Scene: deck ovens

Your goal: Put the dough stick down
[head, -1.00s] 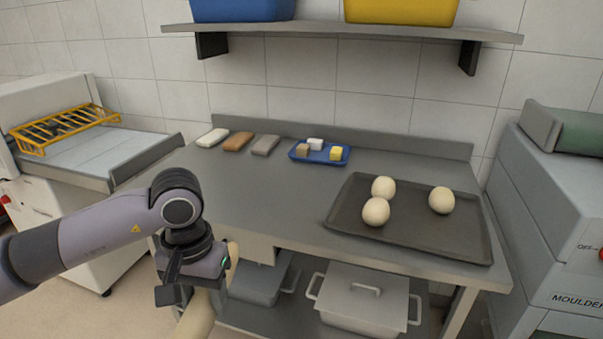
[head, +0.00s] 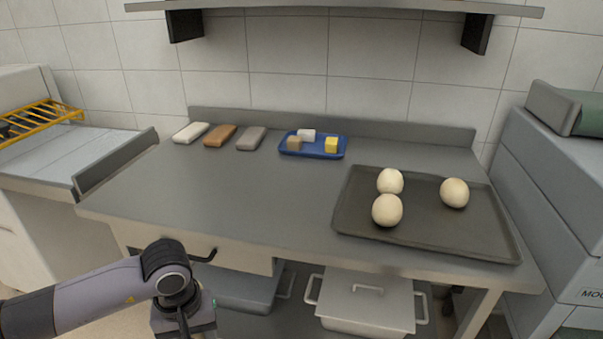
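My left gripper (head: 184,319) is at the bottom edge, in front of the worktable and lower than its top. Its fingers are cut off by the frame, so I cannot see whether they hold anything. No dough stick can be made out now. The grey worktable (head: 250,190) has a wide bare top. A dark baking tray (head: 440,228) on its right side holds dough balls (head: 387,210), two close together and one apart. My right gripper is not in view.
White, brown and grey blocks (head: 220,136) lie at the back left, beside a blue tray (head: 312,155) of small cubes. A shelf (head: 340,8) hangs above. Lidded containers (head: 365,300) stand underneath. Machines flank the table. The table's left and middle are clear.

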